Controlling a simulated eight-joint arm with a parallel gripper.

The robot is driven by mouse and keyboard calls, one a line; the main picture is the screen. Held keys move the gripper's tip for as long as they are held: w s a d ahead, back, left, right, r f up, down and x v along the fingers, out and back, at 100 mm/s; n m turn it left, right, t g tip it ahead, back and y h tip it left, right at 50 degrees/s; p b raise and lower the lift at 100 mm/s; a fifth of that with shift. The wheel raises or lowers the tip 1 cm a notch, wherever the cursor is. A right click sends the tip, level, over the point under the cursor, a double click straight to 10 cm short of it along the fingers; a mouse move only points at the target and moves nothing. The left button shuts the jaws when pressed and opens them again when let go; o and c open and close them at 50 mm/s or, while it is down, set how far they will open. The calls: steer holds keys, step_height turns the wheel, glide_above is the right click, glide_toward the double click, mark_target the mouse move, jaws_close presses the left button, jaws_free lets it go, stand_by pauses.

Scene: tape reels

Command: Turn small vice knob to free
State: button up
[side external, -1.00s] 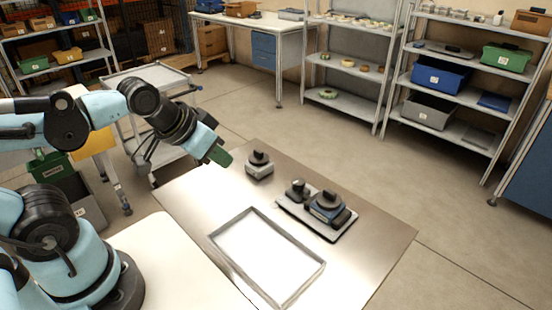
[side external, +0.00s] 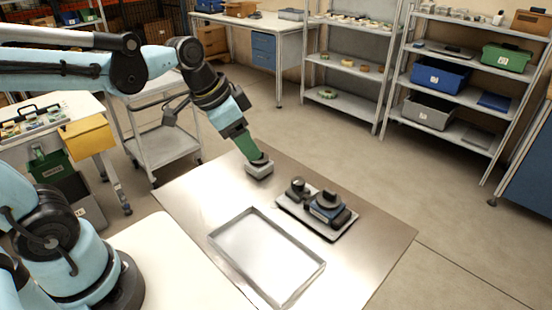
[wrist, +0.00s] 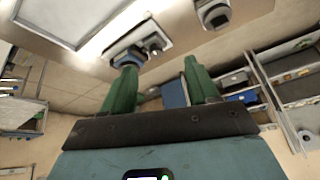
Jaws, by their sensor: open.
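A small grey block with a black knob (side external: 258,168) stands alone near the back left edge of the steel table. It also shows at the top of the wrist view (wrist: 213,12). A blue device with a round black knob (side external: 327,207) and a smaller dark knobbed piece (side external: 298,188) sit on a grey plate to its right. Which is the small vice I cannot tell for certain. My gripper (side external: 250,152), with green fingers, points down at the lone block's knob and partly overlaps it. Contact is unclear. In the wrist view the fingers (wrist: 160,65) are apart with nothing between them.
An empty shallow metal tray (side external: 222,262) lies at the front of the table (side external: 378,232). The plate (side external: 288,207) under the blue device is right of my gripper. A wheeled cart (side external: 160,148) stands behind the table. Shelves are farther back.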

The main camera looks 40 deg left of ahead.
mark_target(298, 181)
steer(key=w+d+f+m+g+h, duration=0.1)
steer(key=w+m+g+h, duration=0.1)
steer(key=w+m, duration=0.5)
steer(key=shift+n+g, duration=0.3)
steer(key=x, duration=1.2)
steer(key=shift+w+d+f, duration=0.1)
steer(key=shift+w+d, duration=0.05)
steer(key=shift+w, duration=0.1)
steer(key=c, duration=1)
steer(key=shift+c, duration=0.2)
